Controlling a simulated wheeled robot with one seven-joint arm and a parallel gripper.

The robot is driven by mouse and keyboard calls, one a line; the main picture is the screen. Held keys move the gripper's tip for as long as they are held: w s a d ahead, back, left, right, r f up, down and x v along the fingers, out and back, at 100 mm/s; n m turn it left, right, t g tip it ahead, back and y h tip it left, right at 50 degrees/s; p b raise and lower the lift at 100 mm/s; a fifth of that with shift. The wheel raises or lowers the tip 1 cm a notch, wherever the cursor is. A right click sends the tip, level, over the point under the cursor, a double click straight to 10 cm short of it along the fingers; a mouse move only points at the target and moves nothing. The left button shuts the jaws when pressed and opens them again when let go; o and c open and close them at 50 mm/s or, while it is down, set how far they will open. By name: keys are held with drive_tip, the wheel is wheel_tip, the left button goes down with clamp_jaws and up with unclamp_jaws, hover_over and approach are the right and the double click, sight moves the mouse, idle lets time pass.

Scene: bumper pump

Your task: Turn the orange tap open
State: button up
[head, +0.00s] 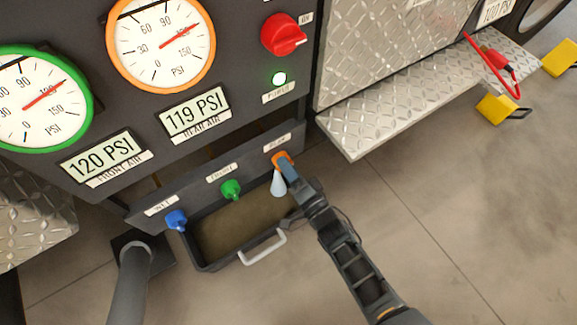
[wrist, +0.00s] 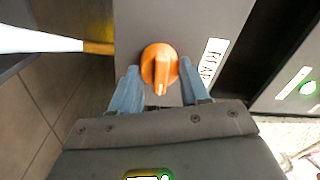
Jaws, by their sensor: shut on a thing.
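The orange tap (head: 277,157) is the rightmost of three taps on the dark lower panel in the head view. In the wrist view the orange tap (wrist: 160,62) is a round knob with a raised ridge running roughly up and down the picture. My gripper (head: 288,168) is shut on it, with one blue-grey finger on each side in the wrist view (wrist: 158,80). A pale, whitish spray (head: 278,184) comes out below the tap; in the wrist view it leaves a brass outlet (wrist: 98,47) to the left. My fingers hide part of the tap in the head view.
A green tap (head: 230,189) and a blue tap (head: 176,219) sit to the left. An open tray with a handle (head: 263,249) lies below the taps. Two gauges, displays of 120 and 119 PSI, and a red knob (head: 284,35) are above. A metal step (head: 415,95) juts out right.

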drive_tip(key=shift+f+m, duration=0.1)
drive_tip(key=shift+m, duration=0.6)
drive_tip(key=o, duration=1.1)
drive_tip(key=shift+c, duration=0.2)
drive_tip(key=shift+s, duration=0.1)
drive_tip(key=p+v, duration=0.2)
drive_tip(key=v, duration=0.5)
drive_tip(key=shift+s+d+p, duration=0.25)
drive_tip(key=shift+p, duration=0.15)
